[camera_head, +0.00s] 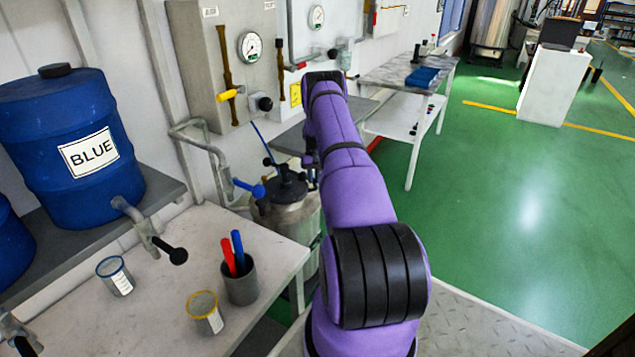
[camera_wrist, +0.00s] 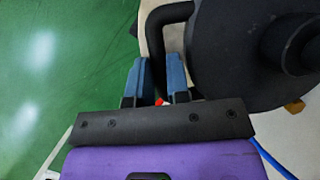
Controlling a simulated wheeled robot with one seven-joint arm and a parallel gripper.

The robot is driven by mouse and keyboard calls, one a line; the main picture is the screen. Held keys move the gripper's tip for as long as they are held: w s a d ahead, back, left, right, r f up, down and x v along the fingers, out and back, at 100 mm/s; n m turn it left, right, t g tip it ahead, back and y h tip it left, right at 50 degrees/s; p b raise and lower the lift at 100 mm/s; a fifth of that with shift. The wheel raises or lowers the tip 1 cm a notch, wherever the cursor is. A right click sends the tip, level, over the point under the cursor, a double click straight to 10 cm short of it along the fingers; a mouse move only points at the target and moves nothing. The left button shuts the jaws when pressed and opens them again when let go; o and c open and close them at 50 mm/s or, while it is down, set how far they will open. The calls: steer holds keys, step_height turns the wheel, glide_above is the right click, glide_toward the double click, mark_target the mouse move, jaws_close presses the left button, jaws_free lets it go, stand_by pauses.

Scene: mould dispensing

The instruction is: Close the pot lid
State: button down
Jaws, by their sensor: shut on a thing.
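The metal pot (camera_head: 290,217) stands on the floor side of the bench, left of my arm in the head view. Its dark lid (camera_head: 287,187) with a black knob sits over the pot top; I cannot tell whether it is fully seated. In the wrist view the round black lid (camera_wrist: 235,60) fills the upper right. A bent black handle (camera_wrist: 158,22) sticks out from its left side. My gripper (camera_wrist: 158,70) has its two blue fingers on either side of the handle's end, shut on it. In the head view my arm hides the fingers.
A blue barrel (camera_head: 60,140) with a tap stands on a shelf at left. The bench holds a grey cup (camera_head: 241,285) with red and blue sticks, and two small beakers (camera_head: 204,312). A wall panel (camera_head: 225,60) with pipes stands behind the pot. Green floor is open at right.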

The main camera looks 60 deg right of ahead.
steer(key=shift+w+d+n, duration=0.2)
steer(key=shift+w+n, duration=0.05)
steer(key=shift+w, duration=0.25)
steer(key=shift+w+d+n, duration=0.15)
steer(key=shift+w+n, duration=0.1)
steer(key=shift+w, duration=0.2)
steer(key=c, duration=1.4)
jaws_free()
steer(key=shift+w, duration=0.15)
steer(key=v, duration=1)
steer(key=shift+w+r, duration=0.15)
steer(key=shift+r, duration=0.25)
